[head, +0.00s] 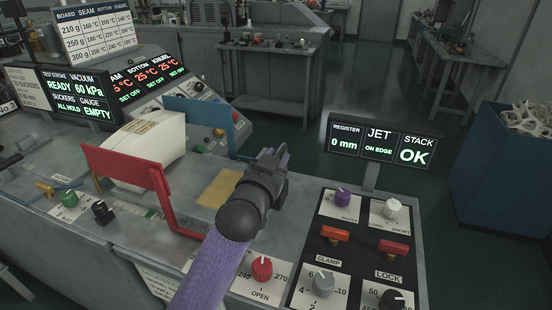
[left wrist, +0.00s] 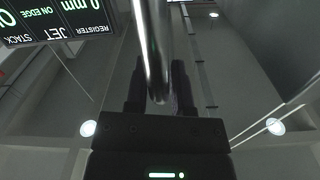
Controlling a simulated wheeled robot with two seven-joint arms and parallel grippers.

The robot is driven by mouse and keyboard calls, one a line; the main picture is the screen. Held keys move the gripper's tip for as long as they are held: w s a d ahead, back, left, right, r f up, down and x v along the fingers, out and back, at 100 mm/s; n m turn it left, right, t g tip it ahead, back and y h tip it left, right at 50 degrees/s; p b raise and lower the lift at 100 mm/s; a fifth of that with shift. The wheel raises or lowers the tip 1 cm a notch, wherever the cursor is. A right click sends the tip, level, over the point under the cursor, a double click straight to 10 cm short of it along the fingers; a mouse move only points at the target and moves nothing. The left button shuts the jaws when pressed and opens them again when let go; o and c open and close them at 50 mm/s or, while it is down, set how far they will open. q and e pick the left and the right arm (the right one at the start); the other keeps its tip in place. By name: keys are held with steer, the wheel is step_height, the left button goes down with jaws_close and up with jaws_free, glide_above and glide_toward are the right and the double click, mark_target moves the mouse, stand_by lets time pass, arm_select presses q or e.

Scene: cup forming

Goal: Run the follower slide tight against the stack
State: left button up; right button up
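My left gripper (head: 270,157) is raised over the machine bench, to the right of a pale yellow-tan sheet (head: 220,187). In the left wrist view its two dark fingers (left wrist: 158,78) stand apart. A shiny metal rod (left wrist: 152,45) runs down between them in that picture; I cannot tell whether they touch it. The head view shows nothing held. A red plate on a bent arm (head: 125,170) and a blue plate (head: 200,115) stand left of the gripper. I cannot tell which part is the follower slide. My right gripper is not in view.
A cream housing (head: 145,150) sits between the plates. The display (head: 380,145) reads register 0 mm, jet on edge, stack OK. A blue bin (head: 490,175) stands far right.

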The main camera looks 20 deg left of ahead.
arm_select(q)
jaws_close()
stand_by(1.1)
